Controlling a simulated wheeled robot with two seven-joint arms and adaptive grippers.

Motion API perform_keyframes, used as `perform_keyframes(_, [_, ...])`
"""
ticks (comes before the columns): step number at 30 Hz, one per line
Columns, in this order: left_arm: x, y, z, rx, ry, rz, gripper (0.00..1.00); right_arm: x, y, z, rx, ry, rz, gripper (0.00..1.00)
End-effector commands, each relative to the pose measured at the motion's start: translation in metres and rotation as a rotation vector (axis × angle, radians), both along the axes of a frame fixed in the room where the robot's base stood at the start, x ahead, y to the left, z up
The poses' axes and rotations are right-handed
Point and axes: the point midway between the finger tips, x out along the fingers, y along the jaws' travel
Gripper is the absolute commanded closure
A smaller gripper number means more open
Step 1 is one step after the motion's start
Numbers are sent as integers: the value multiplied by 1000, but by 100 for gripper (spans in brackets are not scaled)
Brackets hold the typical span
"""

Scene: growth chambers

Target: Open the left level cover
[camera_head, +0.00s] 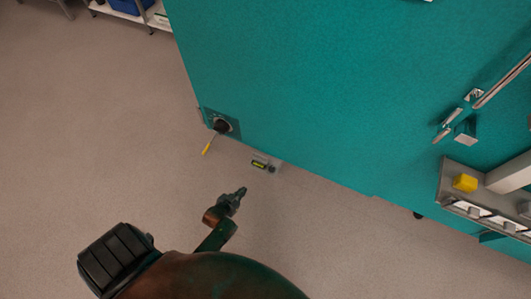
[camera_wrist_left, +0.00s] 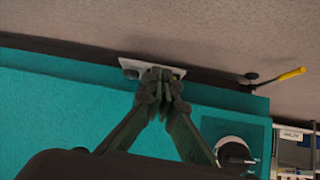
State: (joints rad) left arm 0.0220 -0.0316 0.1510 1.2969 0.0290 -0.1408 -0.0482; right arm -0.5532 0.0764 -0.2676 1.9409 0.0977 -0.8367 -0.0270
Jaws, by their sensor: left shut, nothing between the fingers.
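A small level with a yellow-green vial (camera_head: 259,164) sits on a pale plate at the lower edge of the teal chamber (camera_head: 300,90) in the head view. Its cover is too small to make out, so I cannot tell whether it is open or shut. My left gripper (camera_head: 240,192) is shut and empty, below and left of the level, with a gap between them in the head view. In the left wrist view, the shut fingertips (camera_wrist_left: 161,74) overlap the pale level plate (camera_wrist_left: 130,66) and hide its middle. My right gripper is not in view.
A round dark knob (camera_head: 221,126) and a yellow-handled lever (camera_head: 207,146) are at the chamber's left corner. A long metal handle (camera_head: 504,82) and a grey ledge with a yellow block (camera_head: 465,182) are at the right. The floor (camera_head: 90,130) at the left is clear.

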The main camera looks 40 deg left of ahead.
Motion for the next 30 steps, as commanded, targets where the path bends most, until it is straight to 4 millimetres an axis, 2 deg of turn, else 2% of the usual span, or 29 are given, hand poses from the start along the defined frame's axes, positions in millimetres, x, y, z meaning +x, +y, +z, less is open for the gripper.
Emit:
perform_keyframes(1, [27, 6, 1, 4, -63, 22, 100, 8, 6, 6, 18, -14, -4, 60])
perform_keyframes(3, [57, 16, 20, 13, -148, 46, 100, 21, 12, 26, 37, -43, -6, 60])
perform_keyframes(6, [86, 27, 42, 26, -236, 74, 100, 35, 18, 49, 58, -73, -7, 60])
perform_keyframes(9, [102, 33, 57, 32, -290, 91, 100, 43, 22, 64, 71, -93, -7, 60])
perform_keyframes(12, [110, 37, 63, 36, -312, 99, 100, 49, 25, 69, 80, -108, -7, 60])
perform_keyframes(20, [133, 44, 52, 36, -313, 99, 100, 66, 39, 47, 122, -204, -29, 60])
perform_keyframes(30, [172, 53, 34, 36, -309, 100, 100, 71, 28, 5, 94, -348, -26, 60])
